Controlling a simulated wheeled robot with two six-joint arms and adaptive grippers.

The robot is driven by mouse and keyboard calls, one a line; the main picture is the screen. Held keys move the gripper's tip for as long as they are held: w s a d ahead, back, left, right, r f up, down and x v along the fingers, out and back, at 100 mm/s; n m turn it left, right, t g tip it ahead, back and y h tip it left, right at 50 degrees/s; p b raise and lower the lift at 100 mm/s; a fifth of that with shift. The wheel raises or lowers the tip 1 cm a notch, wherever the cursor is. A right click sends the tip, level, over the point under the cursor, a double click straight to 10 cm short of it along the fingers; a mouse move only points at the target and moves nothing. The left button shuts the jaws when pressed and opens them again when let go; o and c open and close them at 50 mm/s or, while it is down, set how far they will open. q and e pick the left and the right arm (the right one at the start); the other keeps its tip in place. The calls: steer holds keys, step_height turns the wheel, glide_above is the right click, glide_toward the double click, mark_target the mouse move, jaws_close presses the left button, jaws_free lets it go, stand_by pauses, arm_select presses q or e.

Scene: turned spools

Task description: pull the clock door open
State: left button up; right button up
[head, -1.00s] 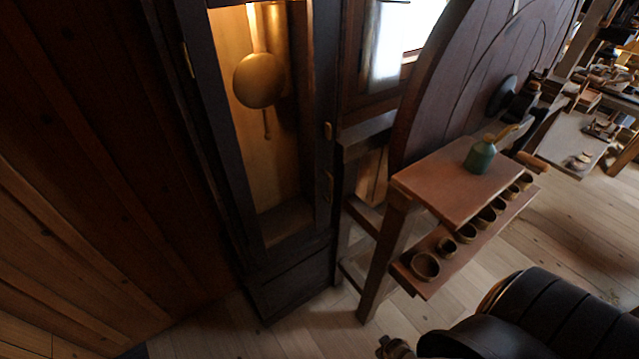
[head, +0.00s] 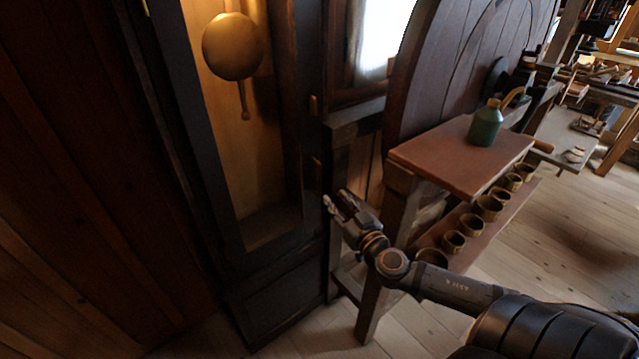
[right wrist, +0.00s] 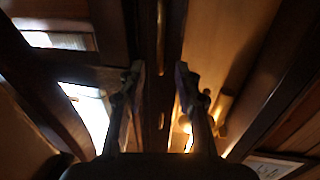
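The clock (head: 288,290) is a tall dark wooden case on the left of the head view. Its door (head: 291,120) has a dark frame and looks closed. A brass pendulum (head: 233,46) hangs behind it. A small brass handle (head: 317,172) sits on the door's right stile; a brass bar (right wrist: 161,22) on dark wood shows in the right wrist view, above and between the fingertips. My right gripper (head: 336,200) is open and empty, just below and right of the handle. Its two fingers also show apart in the right wrist view (right wrist: 159,72). My left gripper is out of view.
A wooden bench (head: 455,153) stands right of the clock, close beside my right arm. It carries a green bottle (head: 485,124). Several small cups (head: 488,207) stand on its lower shelf. Wooden floor (head: 580,230) is free at the right.

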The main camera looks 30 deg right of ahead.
mark_target(320, 181)
steer(key=w, duration=0.3)
steer(key=w+p, duration=0.1)
steer(key=w, duration=0.2)
steer(key=w+d, duration=0.1)
steer(key=w, duration=0.2)
steer(key=shift+w+r, duration=0.2)
steer(key=shift+w, duration=0.1)
steer(key=shift+w+f, duration=0.15)
steer(key=shift+w, duration=0.3)
steer(key=shift+c, duration=0.3)
jaws_close()
